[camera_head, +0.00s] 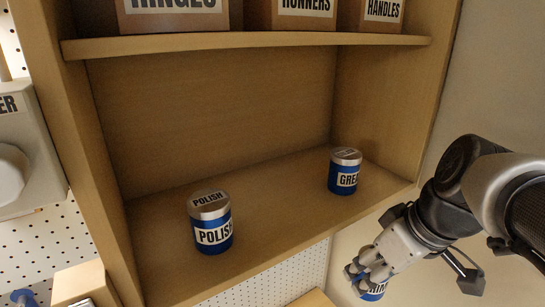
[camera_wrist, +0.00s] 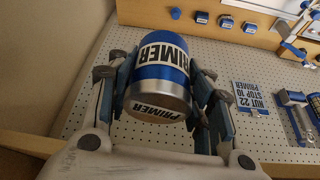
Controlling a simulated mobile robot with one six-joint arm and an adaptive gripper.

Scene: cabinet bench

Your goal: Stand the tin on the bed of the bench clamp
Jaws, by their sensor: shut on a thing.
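My gripper (camera_head: 368,269) is at the lower right of the head view, below and right of the cabinet shelf. It is shut on a blue and silver tin (camera_wrist: 163,77), which fills the middle of the wrist view and is labelled PRIMER. The fingers sit on both sides of the tin. In the head view only a small blue and white part of this tin (camera_head: 373,293) shows under the fingers. The tin is clear of the shelf. I cannot make out the bench clamp in either view.
A POLISH tin (camera_head: 213,236) and a second blue tin (camera_head: 343,178), its label starting GRE, stand on the lower shelf (camera_head: 275,240). Boxes (camera_head: 300,14) stand on the upper shelf. The wrist view shows a pegboard (camera_wrist: 225,70) with a sign (camera_wrist: 251,97) and hanging tools (camera_wrist: 297,110).

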